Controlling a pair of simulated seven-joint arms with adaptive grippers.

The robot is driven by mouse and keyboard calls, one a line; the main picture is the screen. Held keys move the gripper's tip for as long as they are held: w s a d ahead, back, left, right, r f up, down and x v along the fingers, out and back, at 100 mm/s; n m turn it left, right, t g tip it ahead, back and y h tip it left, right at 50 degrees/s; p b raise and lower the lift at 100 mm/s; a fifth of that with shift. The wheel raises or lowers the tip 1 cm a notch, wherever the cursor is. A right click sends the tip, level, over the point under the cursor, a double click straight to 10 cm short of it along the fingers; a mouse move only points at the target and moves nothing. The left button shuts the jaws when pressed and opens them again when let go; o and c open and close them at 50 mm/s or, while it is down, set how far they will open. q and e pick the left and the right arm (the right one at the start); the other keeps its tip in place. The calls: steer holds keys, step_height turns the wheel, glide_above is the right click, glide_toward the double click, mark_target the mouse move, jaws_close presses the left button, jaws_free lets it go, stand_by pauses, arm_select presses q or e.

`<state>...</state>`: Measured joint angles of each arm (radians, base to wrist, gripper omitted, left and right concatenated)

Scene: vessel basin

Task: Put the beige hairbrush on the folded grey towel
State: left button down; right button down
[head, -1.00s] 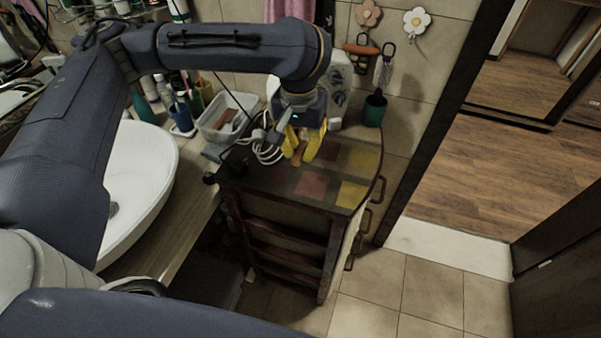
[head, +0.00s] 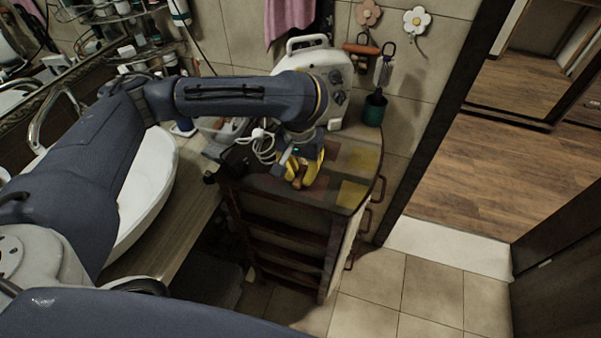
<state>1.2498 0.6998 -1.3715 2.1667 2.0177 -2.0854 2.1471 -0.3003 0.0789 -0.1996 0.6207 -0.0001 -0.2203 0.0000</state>
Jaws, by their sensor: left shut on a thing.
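My left gripper (head: 300,172), with yellow fingers, is low over the top of the dark wooden cabinet. It is shut on a small tan-brown piece, which looks like part of the beige hairbrush (head: 297,184). Most of the brush is hidden by the fingers. I cannot tell whether the brush touches the cabinet top. I cannot make out a folded grey towel in this view. My right gripper is not in view.
The cabinet top (head: 352,192) has coloured squares and clear room to the gripper's right. White cable (head: 262,146) lies close to its left. A white appliance (head: 336,76) and a green cup (head: 374,110) stand behind. A white basin (head: 150,185) is at left.

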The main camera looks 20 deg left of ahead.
arm_select(q)
steer(key=shift+f, duration=0.3)
steer(key=c, duration=1.4)
jaws_free()
steer(key=shift+o, duration=0.2)
steer(key=shift+r, duration=0.1)
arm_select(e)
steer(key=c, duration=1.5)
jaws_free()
arm_select(q)
step_height(320, 180, up, 12)
steer(key=shift+s, duration=0.3)
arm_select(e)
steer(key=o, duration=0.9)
